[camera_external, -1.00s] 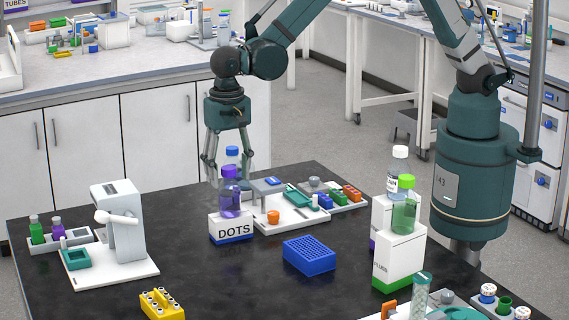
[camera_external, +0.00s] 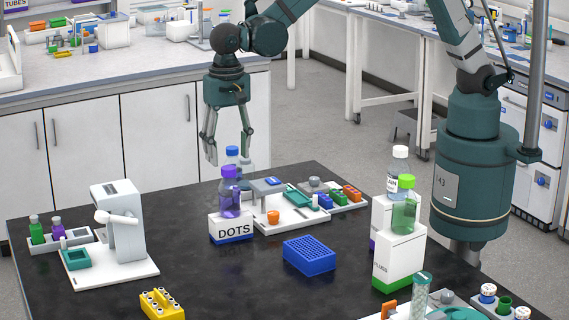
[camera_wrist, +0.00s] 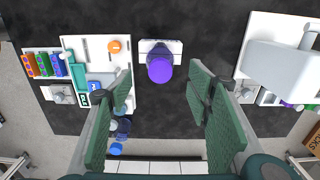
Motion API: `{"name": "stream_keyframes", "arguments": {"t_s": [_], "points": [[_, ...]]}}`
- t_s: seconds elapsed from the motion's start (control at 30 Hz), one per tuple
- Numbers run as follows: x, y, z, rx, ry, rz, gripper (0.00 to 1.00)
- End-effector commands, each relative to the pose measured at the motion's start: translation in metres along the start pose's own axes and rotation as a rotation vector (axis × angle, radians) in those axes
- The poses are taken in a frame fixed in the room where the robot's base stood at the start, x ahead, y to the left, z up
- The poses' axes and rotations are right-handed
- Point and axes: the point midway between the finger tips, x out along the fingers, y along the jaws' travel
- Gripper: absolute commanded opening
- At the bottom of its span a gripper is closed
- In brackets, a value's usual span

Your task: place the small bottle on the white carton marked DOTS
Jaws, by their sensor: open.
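The small bottle (camera_external: 230,198) is purple with a purple cap. In the external view it stands upright on top of the white carton marked DOTS (camera_external: 231,228). In the wrist view its purple cap (camera_wrist: 160,69) shows from above, in front of the white carton top (camera_wrist: 150,45). My gripper (camera_external: 229,161) is open and empty, above and behind the bottle, apart from it. In the wrist view its two green fingers are spread wide, with the bottle's cap in the gap between them.
A white instrument (camera_external: 120,225) is at left; a tall carton with a green-capped bottle (camera_external: 404,212) is at right.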

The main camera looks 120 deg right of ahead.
Motion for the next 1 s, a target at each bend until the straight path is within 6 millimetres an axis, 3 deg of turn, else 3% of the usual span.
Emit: {"name": "stream_keyframes", "arguments": {"t_s": [0.47,1.0], "points": [[-0.012,0.008,0.002,-0.032,0.001,-0.013,0.5],[-0.088,0.071,0.015,-0.296,0.024,-0.115,0.5]]}}
